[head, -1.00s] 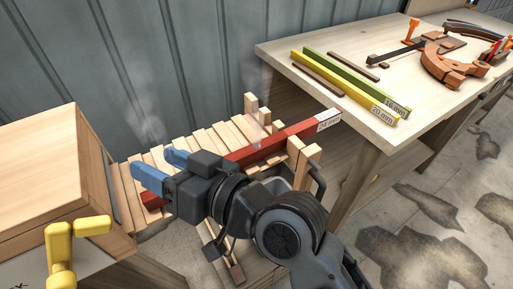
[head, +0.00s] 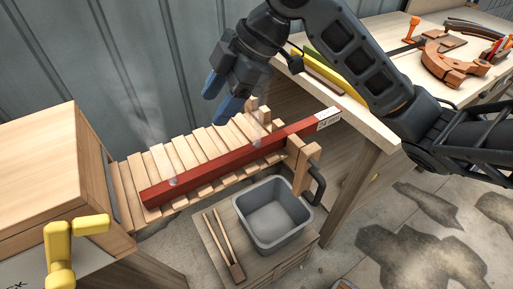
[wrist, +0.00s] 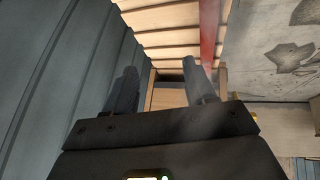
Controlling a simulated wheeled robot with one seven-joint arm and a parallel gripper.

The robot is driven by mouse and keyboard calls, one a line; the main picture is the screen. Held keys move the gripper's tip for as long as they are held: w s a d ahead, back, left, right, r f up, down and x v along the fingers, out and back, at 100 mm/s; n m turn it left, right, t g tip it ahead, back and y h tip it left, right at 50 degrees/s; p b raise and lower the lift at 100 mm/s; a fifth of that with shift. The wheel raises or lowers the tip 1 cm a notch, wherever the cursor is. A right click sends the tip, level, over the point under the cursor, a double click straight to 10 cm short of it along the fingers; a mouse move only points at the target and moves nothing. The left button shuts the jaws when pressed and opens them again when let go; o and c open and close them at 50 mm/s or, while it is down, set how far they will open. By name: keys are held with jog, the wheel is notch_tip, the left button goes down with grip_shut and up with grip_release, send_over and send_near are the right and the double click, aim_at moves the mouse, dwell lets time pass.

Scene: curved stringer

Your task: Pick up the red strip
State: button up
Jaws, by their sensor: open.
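The red strip (head: 220,163) lies lengthwise over the wooden slatted rack in the head view, its labelled end up at the right near the posts. In the wrist view the red strip (wrist: 209,35) runs up from beside the right finger. My gripper (head: 222,98) is open and empty, with blue fingertips pointing down, above and behind the strip near the wall side. My gripper (wrist: 158,82) also shows in the wrist view, its fingers apart with nothing between them. The strip is apart from the fingers.
The slatted rack (head: 160,160) joins a wooden box (head: 45,150) at left. A grey bin (head: 272,215) and wooden tongs stand in front, below the rack. A workbench (head: 405,60) at right holds a yellow strip, a green strip and clamps, partly hidden by my arm. A corrugated wall runs behind.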

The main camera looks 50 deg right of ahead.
aim_at(301, 124)
jog(key=s+d+g+h, duration=0.1)
jog(key=s+d, duration=0.1)
jog(key=d, duration=0.2)
jog(key=s+d+f+g+h, duration=0.1)
jog(key=s+d+g+h, duration=0.1)
jog(key=s+d, duration=0.1)
jog(key=s+d+g+h, duration=0.1)
jog(key=s+d, duration=0.2)
jog(key=d, duration=0.3)
jog(key=shift+s+f+n, duration=0.1)
jog(key=shift+f+n, duration=0.25)
jog(key=shift+n, duration=0.05)
jog(key=shift+s+d+f+g+h, duration=0.2)
jog(key=shift+d+f+g+h, duration=0.05)
jog(key=shift+g+h, duration=0.05)
jog(key=f, duration=0.7)
jog(key=shift+s+d+f, duration=0.1)
jog(key=shift+s+d, duration=0.05)
jog(key=shift+d, duration=0.15)
jog(key=shift+c, duration=0.2)
grip_shut()
